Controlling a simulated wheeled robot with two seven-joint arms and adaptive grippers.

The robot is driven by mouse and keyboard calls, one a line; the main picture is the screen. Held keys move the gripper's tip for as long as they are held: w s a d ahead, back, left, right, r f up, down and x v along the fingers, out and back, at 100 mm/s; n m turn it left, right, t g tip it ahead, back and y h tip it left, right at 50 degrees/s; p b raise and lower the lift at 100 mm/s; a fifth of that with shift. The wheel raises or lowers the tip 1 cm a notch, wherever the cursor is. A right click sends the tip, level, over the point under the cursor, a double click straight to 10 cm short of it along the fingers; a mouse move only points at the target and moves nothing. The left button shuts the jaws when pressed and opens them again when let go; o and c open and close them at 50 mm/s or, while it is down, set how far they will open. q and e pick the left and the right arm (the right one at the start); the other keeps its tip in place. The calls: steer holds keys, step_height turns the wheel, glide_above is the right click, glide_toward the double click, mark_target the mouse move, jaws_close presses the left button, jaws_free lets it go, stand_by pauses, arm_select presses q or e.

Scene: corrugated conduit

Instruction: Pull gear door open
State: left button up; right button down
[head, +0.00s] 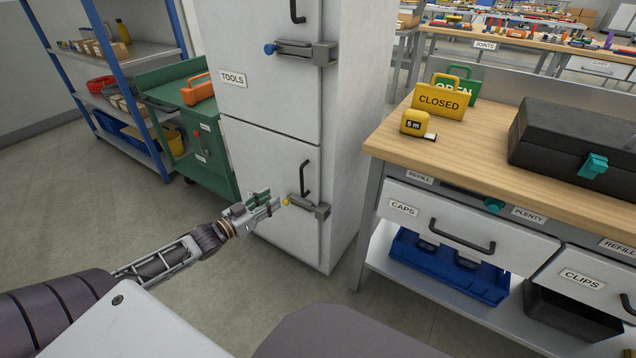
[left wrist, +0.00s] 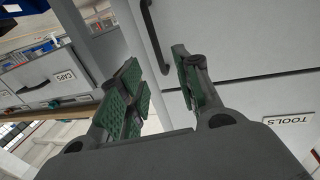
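The lower cabinet door (head: 262,160) is white and looks shut, flush under the upper door (head: 262,45) labelled TOOLS. The lower door's label is hidden behind my gripper, so I cannot read it. My left gripper (head: 268,203) is in front of this door, just left of the knob. In the left wrist view its green-padded fingers (left wrist: 158,65) are apart with nothing between them, and the black handle (left wrist: 152,35) shows beyond them. My right gripper is not in view.
A green cart (head: 205,150) stands close left of the cabinet. A wooden workbench (head: 480,140) with drawers stands to the right, with a narrow gap between. Floor (head: 120,220) at left is clear.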

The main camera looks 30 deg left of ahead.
arm_select(q)
steer(key=shift+w+d+r, duration=0.2)
steer(key=shift+d, duration=0.1)
steer(key=shift+w, duration=0.2)
